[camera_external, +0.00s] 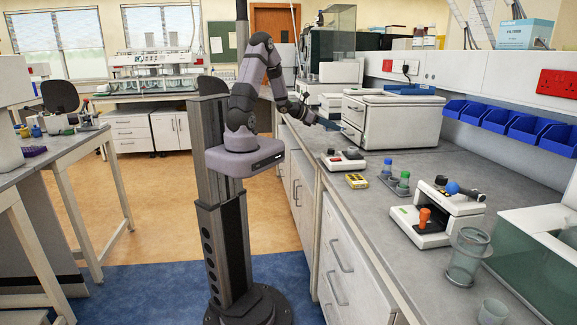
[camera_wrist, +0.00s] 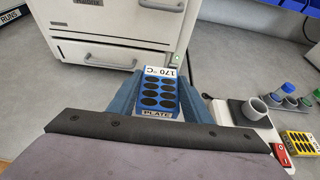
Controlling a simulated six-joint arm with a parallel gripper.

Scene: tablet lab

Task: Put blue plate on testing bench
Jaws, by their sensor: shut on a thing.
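The blue plate (camera_wrist: 158,96) has rows of dark round wells and labels reading "PLATE" and "170 °C". In the wrist view it sits between the two grey-blue fingers of my gripper (camera_wrist: 158,100), which is shut on it. In the external view my gripper (camera_external: 312,117) is over the left edge of the long grey bench (camera_external: 345,205), in front of the white box-shaped instrument. The plate is too small there to make out clearly. A second bench (camera_external: 50,158) stands at the left.
The white instrument (camera_external: 390,120) with handles stands close ahead; it fills the top of the wrist view (camera_wrist: 115,30). A small device (camera_external: 342,160), a yellow block (camera_external: 356,181), capped tubes (camera_external: 397,180) and a microscope-like device (camera_external: 440,212) stand along the right bench.

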